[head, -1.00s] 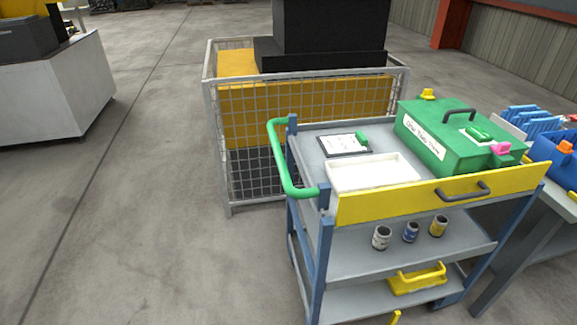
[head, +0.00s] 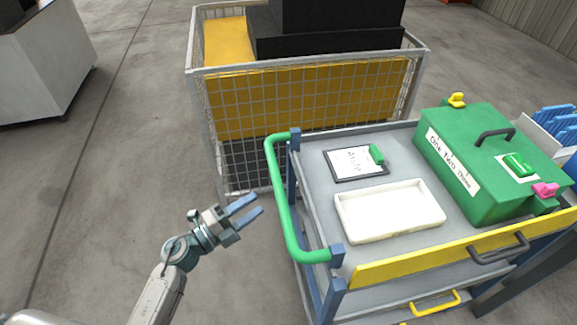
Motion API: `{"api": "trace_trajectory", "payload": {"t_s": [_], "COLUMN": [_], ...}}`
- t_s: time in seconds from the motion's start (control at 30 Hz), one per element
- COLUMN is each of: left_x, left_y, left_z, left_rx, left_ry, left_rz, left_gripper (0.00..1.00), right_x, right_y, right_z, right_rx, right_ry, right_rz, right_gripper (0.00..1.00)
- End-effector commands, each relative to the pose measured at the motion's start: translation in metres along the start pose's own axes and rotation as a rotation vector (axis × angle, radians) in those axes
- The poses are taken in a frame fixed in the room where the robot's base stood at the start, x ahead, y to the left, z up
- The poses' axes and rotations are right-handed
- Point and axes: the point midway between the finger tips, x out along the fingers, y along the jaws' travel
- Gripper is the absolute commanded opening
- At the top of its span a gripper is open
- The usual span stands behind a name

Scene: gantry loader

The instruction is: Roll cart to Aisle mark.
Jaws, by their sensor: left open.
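The cart (head: 309,170) stands in the right half of the head view, with blue posts, grey shelves and a yellow front panel (head: 450,250). Its green push handle (head: 284,205) runs along its left side. My left gripper (head: 249,209) is open and empty, just left of the handle, its blue fingers pointing toward it with a small gap seeming to remain. On the cart's top are a clipboard (head: 352,162), a white tray (head: 390,230) and a green box (head: 462,165) with a label. My right gripper is not in view. No Aisle mark shows.
A wire mesh cage (head: 200,75) with yellow panels and a black block (head: 325,45) stands right behind the cart. A white cabinet (head: 45,75) is at the far left. Bare concrete floor (head: 110,170) lies open to the left.

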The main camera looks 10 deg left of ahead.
Motion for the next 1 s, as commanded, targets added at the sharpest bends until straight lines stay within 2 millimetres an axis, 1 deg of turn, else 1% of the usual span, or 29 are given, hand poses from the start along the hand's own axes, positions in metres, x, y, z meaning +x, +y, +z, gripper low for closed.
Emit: {"api": "trace_trajectory", "payload": {"t_s": [0.17,0.4,0.53,0.7,1.0], "left_x": [0.025,0.072,0.090,0.103,0.105], "left_y": [-0.004,-0.004,-0.002,-0.001,0.001], "left_z": [-0.001,0.000,0.000,0.001,0.001], "left_rx": [-0.002,-0.004,-0.004,-0.004,-0.004], "left_ry": [0.000,-0.002,-0.002,-0.002,-0.002], "left_rz": [-0.005,-0.004,-0.003,-0.001,0.000], "left_gripper": [0.45,0.45,0.45,0.45,0.45], "right_x": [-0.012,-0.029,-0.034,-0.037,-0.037], "right_y": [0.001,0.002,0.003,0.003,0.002], "right_z": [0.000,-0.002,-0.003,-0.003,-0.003], "right_rx": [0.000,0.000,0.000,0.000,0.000], "right_ry": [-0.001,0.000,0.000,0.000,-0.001], "right_rz": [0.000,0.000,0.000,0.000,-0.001], "right_gripper": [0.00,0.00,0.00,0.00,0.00]}}
